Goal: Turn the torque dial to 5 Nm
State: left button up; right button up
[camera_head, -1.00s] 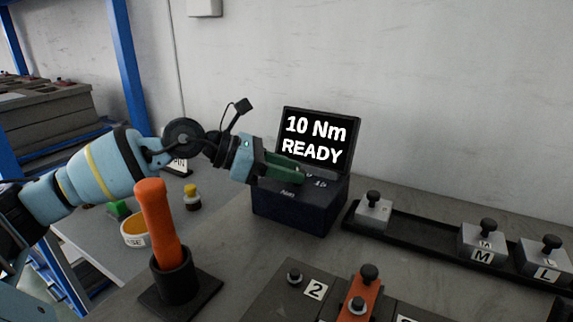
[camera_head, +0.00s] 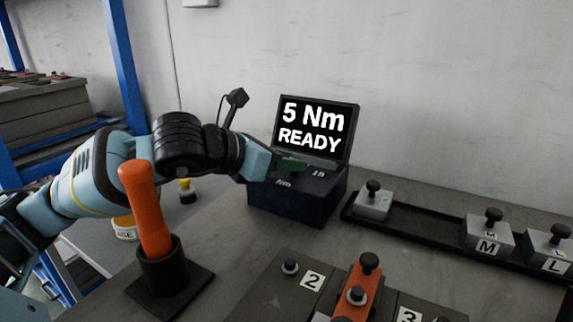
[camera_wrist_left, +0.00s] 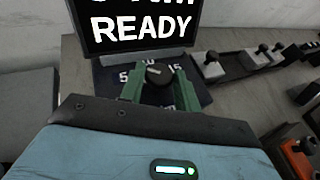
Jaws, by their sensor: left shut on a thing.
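The torque unit is a dark blue box (camera_head: 300,204) with an upright screen (camera_head: 312,130) reading "5 Nm READY". Its black torque dial (camera_wrist_left: 158,74) shows in the left wrist view, between scale marks 5 on the left and 15 on the right. My left gripper (camera_wrist_left: 160,88) has its green fingers on either side of the dial, shut on it. In the head view the left gripper (camera_head: 292,163) sits over the box top, and its fingers and arm hide the dial. My right gripper does not show.
An orange-handled tool (camera_head: 145,205) stands in a black holder in front of my left arm. A black rail (camera_head: 410,228) with knobbed grey blocks lies to the right. A plate with numbered stations (camera_head: 272,290) is at the front. Bare table lies between.

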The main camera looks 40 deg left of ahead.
pick_arm(q)
jog(key=shift+d+f+n+y, duration=0.1)
jog(key=shift+n+y, duration=0.3)
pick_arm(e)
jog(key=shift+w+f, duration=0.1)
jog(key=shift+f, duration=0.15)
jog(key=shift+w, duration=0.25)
pick_arm(q)
jog(key=o, duration=0.9)
jog(key=shift+o, duration=0.2)
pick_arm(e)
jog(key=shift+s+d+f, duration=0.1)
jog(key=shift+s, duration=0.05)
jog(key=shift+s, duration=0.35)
pick_arm(q)
jog(key=shift+a+r+m+g+h+p, duration=0.1)
jog(key=shift+a+m+g+h+p, duration=0.15)
jog(key=shift+m+h+p, duration=0.4)
jog(key=shift+a+r+m+g+h+p, duration=0.1)
jog(key=shift+m+g+h+p, duration=0.15)
jog(key=shift+m+h+p, duration=0.4)
jog(key=shift+m+g+h, duration=0.3)
jog(key=shift+m+h, duration=0.4)
jog(key=shift+h, duration=0.1)
jog(key=shift+w+a+f, duration=0.1)
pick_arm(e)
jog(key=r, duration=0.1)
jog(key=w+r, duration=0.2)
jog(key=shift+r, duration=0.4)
